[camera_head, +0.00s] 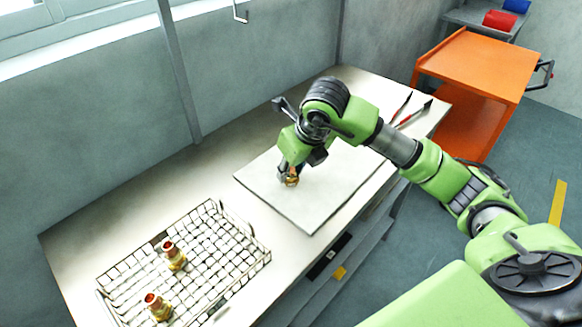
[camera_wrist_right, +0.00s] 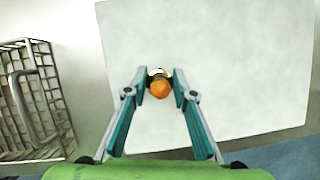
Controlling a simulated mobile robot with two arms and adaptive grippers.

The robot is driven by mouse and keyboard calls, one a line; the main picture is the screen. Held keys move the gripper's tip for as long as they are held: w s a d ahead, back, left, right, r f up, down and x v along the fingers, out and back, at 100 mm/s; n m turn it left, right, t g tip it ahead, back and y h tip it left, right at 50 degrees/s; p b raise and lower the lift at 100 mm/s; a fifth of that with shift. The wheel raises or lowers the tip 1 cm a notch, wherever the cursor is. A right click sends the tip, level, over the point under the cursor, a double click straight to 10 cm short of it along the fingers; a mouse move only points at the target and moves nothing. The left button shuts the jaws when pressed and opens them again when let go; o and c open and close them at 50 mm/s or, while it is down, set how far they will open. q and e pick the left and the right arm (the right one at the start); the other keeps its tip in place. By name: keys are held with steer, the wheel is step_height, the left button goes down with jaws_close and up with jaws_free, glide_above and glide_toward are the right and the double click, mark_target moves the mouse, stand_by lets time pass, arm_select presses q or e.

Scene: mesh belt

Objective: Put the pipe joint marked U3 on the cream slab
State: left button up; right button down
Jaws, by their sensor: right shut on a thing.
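The cream slab (camera_head: 312,214) lies flat on the bench and also fills much of the right wrist view (camera_wrist_right: 240,60). My right gripper (camera_head: 290,178) is shut on a brass pipe joint (camera_head: 292,182) over the slab's left part. In the right wrist view the joint's orange end (camera_wrist_right: 159,88) shows between the fingertips (camera_wrist_right: 158,80). I cannot tell whether the joint touches the slab. No marking is readable on it. Two more pipe joints, one (camera_head: 175,257) behind the other (camera_head: 158,307), stand in the wire basket. My left gripper is not in view.
The wire mesh basket (camera_head: 240,240) sits on the bench (camera_head: 215,185) left of the slab; it shows in the wrist view (camera_wrist_right: 62,110) too. Red-handled tools (camera_head: 413,114) lie at the bench's far right end. An orange cart (camera_head: 478,62) stands beyond. Most of the slab is bare.

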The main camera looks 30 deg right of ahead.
steer(key=shift+f, duration=0.15)
steer(key=shift+f, duration=0.2)
steer(key=c, duration=1.7)
jaws_free()
steer(key=shift+r, duration=0.1)
steer(key=shift+r, duration=0.2)
steer(key=b+v, duration=0.1)
steer(key=v, duration=1)
steer(key=shift+s+r, duration=0.25)
steer(key=shift+r, duration=0.1)
